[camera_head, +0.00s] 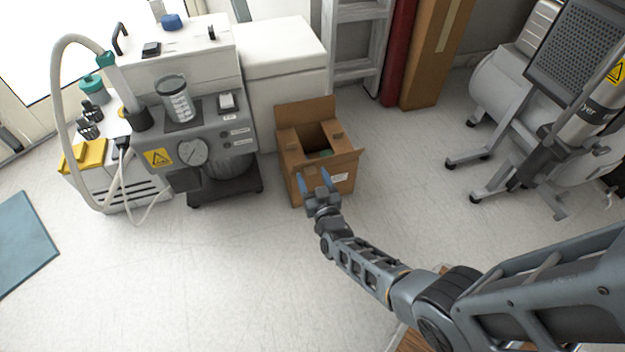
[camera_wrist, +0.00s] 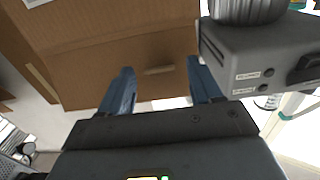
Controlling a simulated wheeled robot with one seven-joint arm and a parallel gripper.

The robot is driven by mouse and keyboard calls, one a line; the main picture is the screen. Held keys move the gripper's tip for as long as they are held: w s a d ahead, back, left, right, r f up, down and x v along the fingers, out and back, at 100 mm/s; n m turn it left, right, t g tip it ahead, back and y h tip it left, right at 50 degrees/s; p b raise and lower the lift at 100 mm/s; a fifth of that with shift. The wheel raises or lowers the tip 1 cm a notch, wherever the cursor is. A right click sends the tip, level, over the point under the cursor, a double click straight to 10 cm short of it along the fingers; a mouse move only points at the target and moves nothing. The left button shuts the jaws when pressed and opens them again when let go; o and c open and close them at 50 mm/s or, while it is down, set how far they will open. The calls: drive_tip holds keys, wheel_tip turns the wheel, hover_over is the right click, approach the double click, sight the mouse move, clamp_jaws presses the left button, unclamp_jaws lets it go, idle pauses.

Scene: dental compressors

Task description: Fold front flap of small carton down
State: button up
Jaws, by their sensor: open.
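The small brown carton (camera_head: 341,188) stands on the floor with its top open. Its back flap (camera_head: 305,112) stands up. The front flap (camera_head: 345,162) sticks up and outward along the near edge of the opening. Something greenish lies inside the carton. My gripper (camera_head: 315,178) is at the near side of the carton, blue fingers apart and nothing between them. In the wrist view my open gripper (camera_wrist: 160,85) faces brown cardboard (camera_wrist: 110,60) with a slot between the fingertips. I cannot tell whether the fingers touch it.
A grey compressor unit (camera_head: 215,135) with a gauge stands left of the carton. A white cabinet (camera_head: 285,95) is behind it. A tall brown box (camera_head: 435,50) and a ladder (camera_head: 356,40) stand farther back.

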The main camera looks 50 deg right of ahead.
drive_tip(key=shift+w+d, duration=0.1)
drive_tip(key=shift+w, duration=0.05)
drive_tip(key=shift+c, duration=0.2)
clamp_jaws()
idle(0.4)
